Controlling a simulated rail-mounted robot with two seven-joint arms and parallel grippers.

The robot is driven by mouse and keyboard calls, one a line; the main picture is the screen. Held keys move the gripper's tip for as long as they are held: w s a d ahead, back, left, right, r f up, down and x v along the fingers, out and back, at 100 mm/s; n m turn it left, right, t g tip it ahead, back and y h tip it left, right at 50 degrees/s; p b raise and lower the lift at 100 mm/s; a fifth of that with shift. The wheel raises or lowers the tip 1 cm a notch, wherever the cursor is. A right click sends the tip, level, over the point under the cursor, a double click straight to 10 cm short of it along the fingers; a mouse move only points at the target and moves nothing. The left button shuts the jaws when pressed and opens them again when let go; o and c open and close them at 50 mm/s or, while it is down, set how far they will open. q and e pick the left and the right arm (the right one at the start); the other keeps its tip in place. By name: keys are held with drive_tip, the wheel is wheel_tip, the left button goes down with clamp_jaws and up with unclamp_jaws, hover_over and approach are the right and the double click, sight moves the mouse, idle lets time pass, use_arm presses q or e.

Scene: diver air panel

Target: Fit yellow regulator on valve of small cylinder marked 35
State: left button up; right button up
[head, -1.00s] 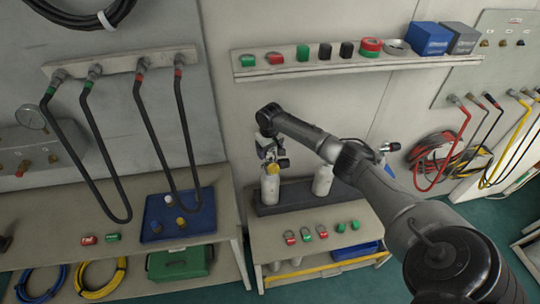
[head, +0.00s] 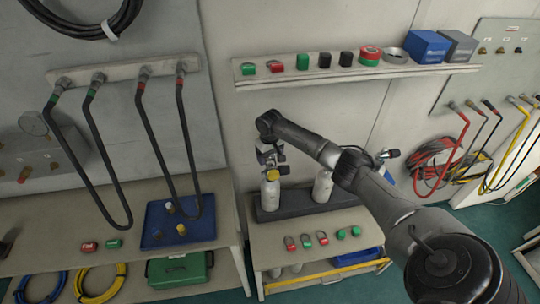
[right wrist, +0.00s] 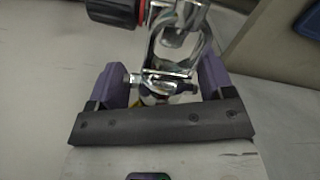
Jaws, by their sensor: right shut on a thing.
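My right gripper (head: 268,158) is above the left white cylinder (head: 270,196) on the bench. In the right wrist view its purple fingers (right wrist: 162,88) are shut on a chrome yoke-like part (right wrist: 180,50), which I take to be the regulator's. A black knob with a red ring (right wrist: 118,12) stands beside this part. I cannot tell whether the regulator sits on the valve. The cylinder's marking is not readable. My left gripper is not in view.
A second white cylinder (head: 322,188) stands to the right, partly behind my arm. The dark rack (head: 296,210) holds them. Several red and green tags lie on the bench front (head: 270,232). A wall shelf (head: 300,77) runs above my wrist. Hoses hang left and right.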

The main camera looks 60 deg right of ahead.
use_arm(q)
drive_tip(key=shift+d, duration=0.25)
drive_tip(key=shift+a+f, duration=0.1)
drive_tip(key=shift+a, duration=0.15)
use_arm(e)
drive_tip(key=shift+f, duration=0.7)
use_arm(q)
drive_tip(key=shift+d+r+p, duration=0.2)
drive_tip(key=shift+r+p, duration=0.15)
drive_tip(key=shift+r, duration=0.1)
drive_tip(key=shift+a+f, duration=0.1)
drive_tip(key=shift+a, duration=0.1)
use_arm(e)
drive_tip(key=shift+f, duration=0.25)
idle(0.5)
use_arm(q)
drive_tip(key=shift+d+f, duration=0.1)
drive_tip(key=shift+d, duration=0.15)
use_arm(e)
drive_tip(key=shift+f, duration=0.5)
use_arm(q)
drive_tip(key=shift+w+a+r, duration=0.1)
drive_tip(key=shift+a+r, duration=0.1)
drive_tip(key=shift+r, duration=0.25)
use_arm(e)
drive_tip(key=shift+s+f, duration=0.1)
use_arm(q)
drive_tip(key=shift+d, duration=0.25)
use_arm(e)
drive_tip(key=shift+f, duration=0.15)
